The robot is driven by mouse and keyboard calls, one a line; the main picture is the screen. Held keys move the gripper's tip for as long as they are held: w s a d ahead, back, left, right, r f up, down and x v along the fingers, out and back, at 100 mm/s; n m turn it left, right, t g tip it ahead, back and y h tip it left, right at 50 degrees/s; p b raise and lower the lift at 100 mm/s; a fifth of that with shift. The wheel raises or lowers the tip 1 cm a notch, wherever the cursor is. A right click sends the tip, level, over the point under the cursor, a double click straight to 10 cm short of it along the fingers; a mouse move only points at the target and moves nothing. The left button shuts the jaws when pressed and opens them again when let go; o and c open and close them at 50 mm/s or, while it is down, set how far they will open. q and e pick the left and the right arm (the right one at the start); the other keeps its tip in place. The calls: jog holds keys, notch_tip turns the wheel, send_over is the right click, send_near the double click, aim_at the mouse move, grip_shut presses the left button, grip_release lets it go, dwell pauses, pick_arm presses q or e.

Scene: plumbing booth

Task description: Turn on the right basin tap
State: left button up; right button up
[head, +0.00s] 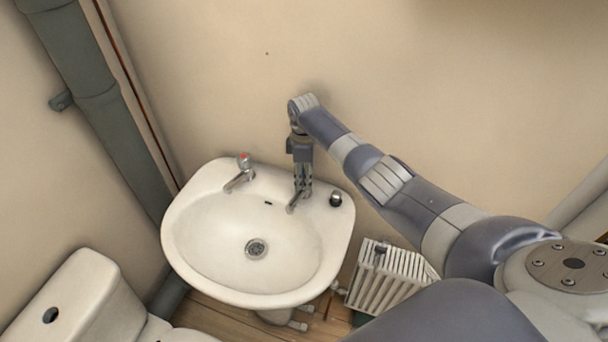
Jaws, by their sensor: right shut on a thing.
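The white basin (205,230) stands against the back wall. The left tap (239,176), with a red mark on its top, is at the basin's back left. The right tap (293,206) is at the back right; its spout shows, pointing forward and left over the bowl. My right gripper (303,186) points down from above and is shut on the right tap's handle, which the fingers hide. My left gripper is not in view.
A small dark round item (335,199) sits on the basin's right rim. A white radiator (390,277) is low at the right. A toilet cistern (75,297) is at lower left. A grey pipe (100,90) runs down the left wall.

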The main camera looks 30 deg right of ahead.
jog(key=shift+r, duration=0.1)
dwell(0.3)
jog(key=o, duration=1.1)
notch_tip(320, 180, up, 12)
jog(key=shift+s, duration=0.1)
